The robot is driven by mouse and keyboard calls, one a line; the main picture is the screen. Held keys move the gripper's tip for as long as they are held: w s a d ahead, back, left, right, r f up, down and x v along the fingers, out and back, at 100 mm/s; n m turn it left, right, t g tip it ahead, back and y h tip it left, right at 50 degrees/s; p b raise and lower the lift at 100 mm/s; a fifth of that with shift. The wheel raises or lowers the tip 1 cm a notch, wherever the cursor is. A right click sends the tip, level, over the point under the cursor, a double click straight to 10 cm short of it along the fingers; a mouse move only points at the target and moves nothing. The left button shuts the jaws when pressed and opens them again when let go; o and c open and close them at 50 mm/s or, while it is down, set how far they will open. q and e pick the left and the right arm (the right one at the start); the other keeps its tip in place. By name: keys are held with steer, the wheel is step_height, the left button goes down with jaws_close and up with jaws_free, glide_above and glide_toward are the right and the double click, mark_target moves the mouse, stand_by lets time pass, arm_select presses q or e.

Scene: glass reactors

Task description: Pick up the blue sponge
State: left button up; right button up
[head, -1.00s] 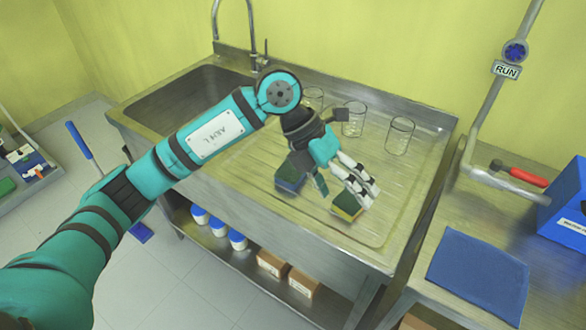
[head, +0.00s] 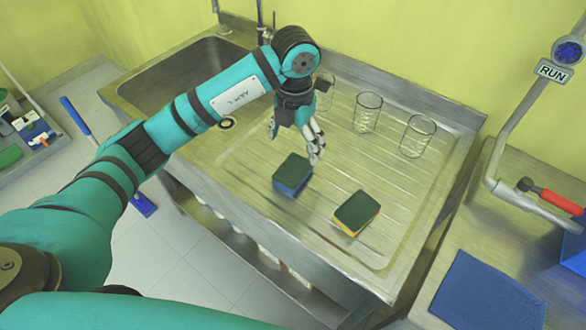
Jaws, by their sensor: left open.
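The blue sponge (head: 292,175) lies on the ribbed steel drainboard, with a dark green top and blue sides. A second sponge (head: 356,213), green on top with yellow-orange sides, lies to its right and nearer the front. My left gripper (head: 296,146) is open and empty, pointing down just behind the blue sponge in the picture. Its fingers are apart, one at the left and the others at the right. I cannot tell how high the fingertips are above the drainboard. My right gripper is not in view.
Several glass beakers (head: 417,137) stand along the back of the drainboard (head: 250,185). The sink basin (head: 175,75) is at the left. A blue mat (head: 487,293) lies on the right-hand bench, near a red-handled valve (head: 550,196). The drainboard front is clear.

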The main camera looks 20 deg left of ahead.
mark_target(295, 165)
arm_select(q)
steer(key=f, duration=0.3)
steer(key=shift+w+f+p, duration=0.15)
steer(key=shift+w+p, duration=0.05)
steer(key=shift+p, duration=0.1)
steer(key=shift+f, duration=0.6)
steer(key=shift+f+p, duration=0.25)
steer(key=shift+p, duration=0.05)
steer(key=f, duration=0.1)
steer(key=f+p, duration=0.1)
steer(key=f, duration=0.1)
steer(key=f+p, duration=0.1)
steer(key=shift+w+f, duration=0.2)
steer(key=shift+w, duration=0.1)
steer(key=shift+f, duration=0.2)
steer(key=c, duration=0.8)
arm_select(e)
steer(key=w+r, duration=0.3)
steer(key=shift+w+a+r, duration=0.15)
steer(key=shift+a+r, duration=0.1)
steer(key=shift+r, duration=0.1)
